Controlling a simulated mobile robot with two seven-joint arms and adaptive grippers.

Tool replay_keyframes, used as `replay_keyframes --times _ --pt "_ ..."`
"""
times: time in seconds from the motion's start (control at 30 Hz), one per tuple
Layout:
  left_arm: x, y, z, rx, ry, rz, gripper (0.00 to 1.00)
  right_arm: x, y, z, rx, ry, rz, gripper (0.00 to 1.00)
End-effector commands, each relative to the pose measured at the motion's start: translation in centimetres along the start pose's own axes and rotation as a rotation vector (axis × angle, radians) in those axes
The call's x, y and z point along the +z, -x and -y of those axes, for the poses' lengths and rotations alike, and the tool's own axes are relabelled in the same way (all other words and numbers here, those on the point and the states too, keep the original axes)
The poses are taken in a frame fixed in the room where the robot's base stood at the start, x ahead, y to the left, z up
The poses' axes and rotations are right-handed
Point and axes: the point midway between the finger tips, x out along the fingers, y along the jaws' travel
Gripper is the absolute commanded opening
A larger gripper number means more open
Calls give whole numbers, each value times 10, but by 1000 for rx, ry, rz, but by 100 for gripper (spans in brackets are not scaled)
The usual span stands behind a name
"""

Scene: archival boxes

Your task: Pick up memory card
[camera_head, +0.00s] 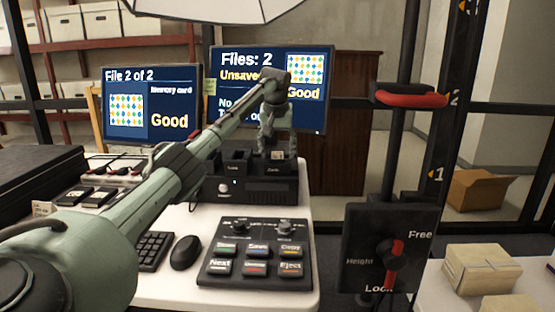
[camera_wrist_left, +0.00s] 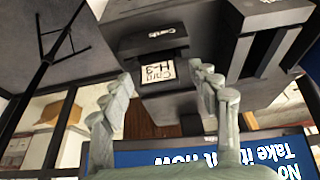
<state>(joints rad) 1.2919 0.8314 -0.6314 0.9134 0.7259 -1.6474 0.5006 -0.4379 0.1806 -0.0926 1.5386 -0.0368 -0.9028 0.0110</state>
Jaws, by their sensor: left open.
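The memory card (camera_wrist_left: 157,70), a white-labelled card reading "Card H-3", sits in the slot marked "Cards" of the dark reader unit (camera_head: 252,188). A small pale part of the card (camera_head: 277,155) shows in the head view. My left gripper (camera_head: 268,147) points down just above that slot. In the left wrist view its fingers (camera_wrist_left: 160,76) are spread, one to each side of the card, with space between them and it. I cannot tell the exact gap in depth. My right gripper is in neither view.
A button panel (camera_head: 256,256), mouse (camera_head: 186,252) and keyboard (camera_head: 153,250) lie on the white table in front. Two monitors (camera_head: 152,105) (camera_head: 232,95) stand behind the reader. A height lever panel (camera_head: 388,249) stands at the right. Cartons (camera_head: 481,269) lie far right.

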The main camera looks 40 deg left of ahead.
Motion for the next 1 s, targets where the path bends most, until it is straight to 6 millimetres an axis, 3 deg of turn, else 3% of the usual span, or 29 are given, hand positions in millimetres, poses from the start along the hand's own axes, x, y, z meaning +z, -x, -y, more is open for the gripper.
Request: replay_keyframes --times 0.17,0.47,0.77,1.0 --pt "0 0 0 0 -1 0 59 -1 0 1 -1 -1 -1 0" --pt "0 0 0 0 -1 0 22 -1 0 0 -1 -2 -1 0" --pt "-1 3 -1 1 0 -1 20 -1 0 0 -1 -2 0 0" --pt "-16 38 -2 5 0 -2 20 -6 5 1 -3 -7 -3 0"
